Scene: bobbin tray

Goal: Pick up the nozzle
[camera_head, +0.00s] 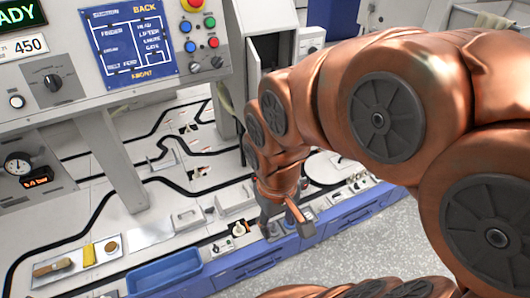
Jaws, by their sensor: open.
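My copper-coloured arm reaches in from the right, and my gripper (285,224) hangs low at its end, over the front edge of the machine bench. Its fingers are apart and point down. I see nothing clearly held between them. I cannot identify the nozzle with certainty; small parts lie close to the gripper, and the gripper and arm may hide it. A small white fitting with a dark knob (240,229) sits just left of the gripper. Several small parts (352,184) lie along the bench edge to its right.
A blue bin (168,273) and a tray (76,265) with a brush, a yellow block and a small brass part stand at the front left. A control panel (140,38) and its post rise at the left. Speckled floor (370,250) is open at the right.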

